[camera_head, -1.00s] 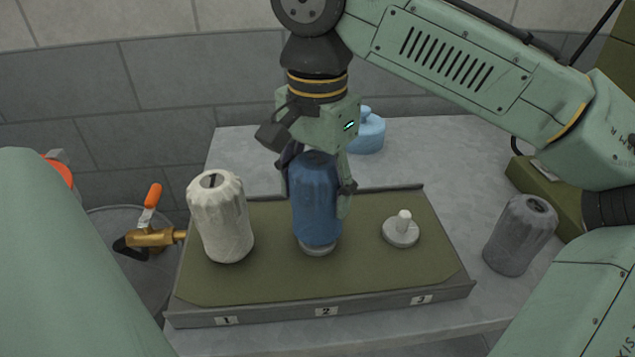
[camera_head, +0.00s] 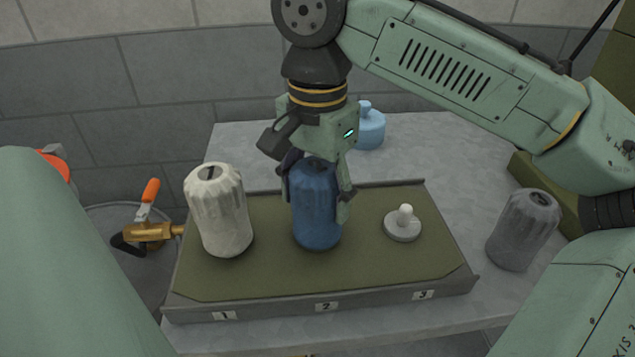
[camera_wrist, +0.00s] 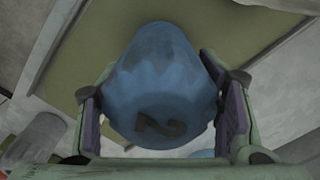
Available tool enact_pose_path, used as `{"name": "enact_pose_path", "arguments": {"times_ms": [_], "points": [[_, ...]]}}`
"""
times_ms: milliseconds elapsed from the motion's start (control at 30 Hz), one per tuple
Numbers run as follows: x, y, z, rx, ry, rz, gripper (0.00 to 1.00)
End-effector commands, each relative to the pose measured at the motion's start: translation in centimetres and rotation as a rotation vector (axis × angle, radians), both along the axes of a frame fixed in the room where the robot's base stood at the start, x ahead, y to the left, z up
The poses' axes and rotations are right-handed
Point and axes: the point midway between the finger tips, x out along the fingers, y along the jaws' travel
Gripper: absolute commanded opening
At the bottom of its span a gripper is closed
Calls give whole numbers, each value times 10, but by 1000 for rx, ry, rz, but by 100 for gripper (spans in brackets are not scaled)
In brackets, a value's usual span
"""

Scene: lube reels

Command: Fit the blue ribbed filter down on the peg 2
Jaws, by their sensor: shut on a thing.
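The blue ribbed filter (camera_head: 316,215) stands upright over the number 2 position of the tray (camera_head: 240,312). Its lower edge is down at the tray surface, and peg 2 and its base are hidden under it. My gripper (camera_head: 317,190) is shut on the upper part of the filter, one finger on each side. In the wrist view the filter (camera_wrist: 165,80), marked 2 on its top, sits between the two finger pads (camera_wrist: 163,110).
A white ribbed filter (camera_head: 219,215) stands at position 1. Peg 3 (camera_head: 403,225) is bare on its round base. A grey filter (camera_head: 523,230) stands on the table right of the tray. A light blue lidded container (camera_head: 369,130) is behind. A brass valve (camera_head: 150,231) is at left.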

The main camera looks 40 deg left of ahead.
Motion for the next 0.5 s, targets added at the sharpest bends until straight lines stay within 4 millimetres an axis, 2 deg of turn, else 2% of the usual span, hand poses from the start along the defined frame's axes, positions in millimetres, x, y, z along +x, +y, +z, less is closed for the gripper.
{"name": "enact_pose_path", "arguments": {"times_ms": [167, 200, 500], "points": [[0, 0, -1, -1, 1, 0, 24], [0, 0, -1, -1, 1, 0, 61], [0, 0, -1, -1, 1, 0, 81]]}}
